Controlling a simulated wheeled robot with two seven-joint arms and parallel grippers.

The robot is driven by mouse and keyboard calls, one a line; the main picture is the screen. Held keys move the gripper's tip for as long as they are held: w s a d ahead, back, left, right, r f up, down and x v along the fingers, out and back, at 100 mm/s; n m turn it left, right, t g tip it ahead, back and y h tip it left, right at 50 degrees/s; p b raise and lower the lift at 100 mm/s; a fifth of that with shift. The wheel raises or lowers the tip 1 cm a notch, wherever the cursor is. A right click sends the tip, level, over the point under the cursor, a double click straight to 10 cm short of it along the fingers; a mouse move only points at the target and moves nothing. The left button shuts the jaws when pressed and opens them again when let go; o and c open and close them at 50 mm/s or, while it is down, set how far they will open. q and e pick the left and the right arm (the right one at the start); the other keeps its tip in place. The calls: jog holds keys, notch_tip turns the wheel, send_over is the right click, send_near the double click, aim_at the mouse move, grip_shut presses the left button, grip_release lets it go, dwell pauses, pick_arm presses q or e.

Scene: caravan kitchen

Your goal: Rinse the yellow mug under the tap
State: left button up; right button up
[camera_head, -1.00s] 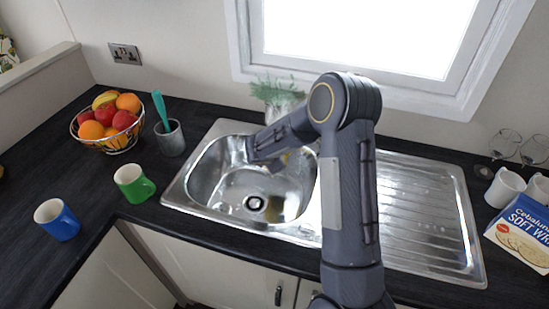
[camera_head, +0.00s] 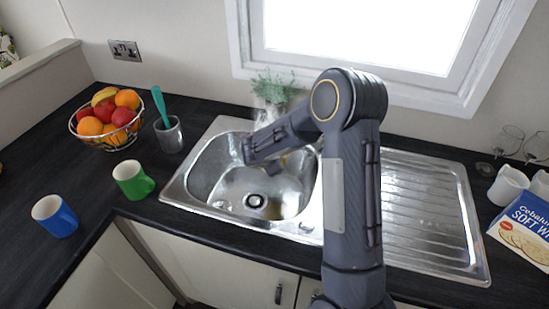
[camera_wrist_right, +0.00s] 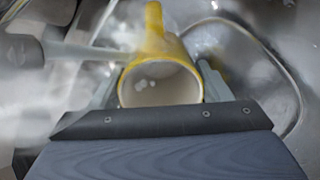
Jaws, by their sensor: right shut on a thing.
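The yellow mug (camera_wrist_right: 158,50) is in the right wrist view, its pale open mouth facing that camera. My right gripper (camera_wrist_right: 160,82) has a finger on each side of it and is shut on it. In the head view my right arm reaches over the sink bowl (camera_head: 228,203), and its forearm hides most of the mug and gripper. A grey metal bar (camera_wrist_right: 85,50), perhaps the tap, shows left of the mug in the wrist view. White blurred streaks lie beside it; I cannot tell whether they are water or steam. My left gripper is not in view.
A green mug (camera_head: 131,181) and a blue mug (camera_head: 55,216) stand left of the sink. The ridged drainer (camera_head: 425,215) is bare.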

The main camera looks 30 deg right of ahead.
jog(key=shift+s+a+f+b, duration=0.1)
jog(key=shift+s+a+b, duration=0.75)
jog(key=shift+s+a, duration=0.4)
jog(key=shift+s+a+b, duration=0.3)
jog(key=shift+s+a, duration=0.1)
jog(key=shift+a, duration=0.2)
jog(key=shift+s+a+b, duration=0.25)
jog(key=shift+s+a, duration=0.15)
jog(key=shift+a, duration=0.2)
jog(key=shift+r, duration=0.25)
jog(key=shift+s+a+r+p, duration=0.25)
jog(key=shift+r+p, duration=0.25)
jog(key=shift+r, duration=0.3)
jog(key=shift+s+a+r+p, duration=0.25)
jog(key=shift+r+p, duration=0.25)
jog(key=shift+r, duration=0.3)
jog(key=shift+s+a+r+p, duration=0.25)
jog(key=shift+r+p, duration=0.25)
jog(key=shift+r, duration=0.3)
jog(key=shift+w, duration=0.1)
